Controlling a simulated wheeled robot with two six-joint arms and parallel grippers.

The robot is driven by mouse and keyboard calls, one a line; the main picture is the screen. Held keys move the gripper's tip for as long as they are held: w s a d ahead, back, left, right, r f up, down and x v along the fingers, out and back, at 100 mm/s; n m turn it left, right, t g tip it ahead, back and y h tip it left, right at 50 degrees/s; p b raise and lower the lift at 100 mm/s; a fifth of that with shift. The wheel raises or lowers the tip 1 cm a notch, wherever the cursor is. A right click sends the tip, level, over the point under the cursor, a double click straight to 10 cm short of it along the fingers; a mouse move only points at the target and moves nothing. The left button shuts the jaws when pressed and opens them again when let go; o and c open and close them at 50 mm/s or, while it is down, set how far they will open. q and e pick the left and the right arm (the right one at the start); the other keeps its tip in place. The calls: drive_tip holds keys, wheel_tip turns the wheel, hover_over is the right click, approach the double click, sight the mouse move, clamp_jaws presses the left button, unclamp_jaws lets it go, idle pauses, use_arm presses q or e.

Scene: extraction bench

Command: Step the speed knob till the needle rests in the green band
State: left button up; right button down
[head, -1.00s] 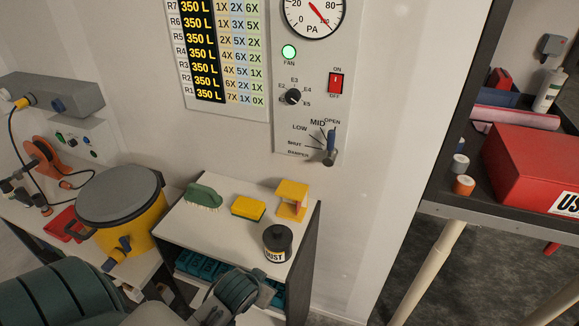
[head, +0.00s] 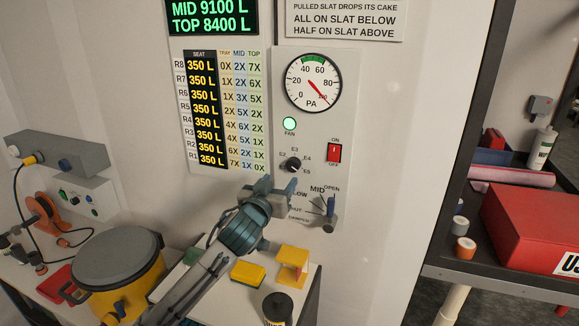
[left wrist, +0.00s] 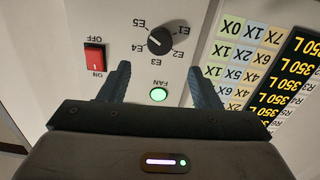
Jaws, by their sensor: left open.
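The black speed knob (head: 293,164) sits on the wall panel, ringed by E labels. In the left wrist view the knob (left wrist: 160,41) appears upside down, just beyond and between the fingertips. I cannot tell surely which label it points to. The round PA gauge (head: 313,82) is above it, with a green band (head: 313,60) at the top of its scale. The red needle (head: 318,89) points to the lower right, near the 100 end, outside the green band. My left gripper (head: 273,184) is open and empty, just below the knob and not touching it. My right gripper is not in view.
Below, a yellow sponge (head: 247,274), a yellow stand (head: 293,265) and a black-lidded jar (head: 277,308) stand on a shelf.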

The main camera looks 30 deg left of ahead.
sight(292, 166)
use_arm(q)
drive_tip(key=p+x, duration=0.3)
drive_tip(key=x, duration=0.4)
drive_tip(key=shift+w+r, duration=0.1)
drive_tip(key=shift+w, duration=0.2)
drive_tip(key=shift+w+a+p, duration=0.15)
drive_tip(key=shift+w+p, duration=0.15)
drive_tip(key=shift+w, duration=0.25)
drive_tip(key=c, duration=1)
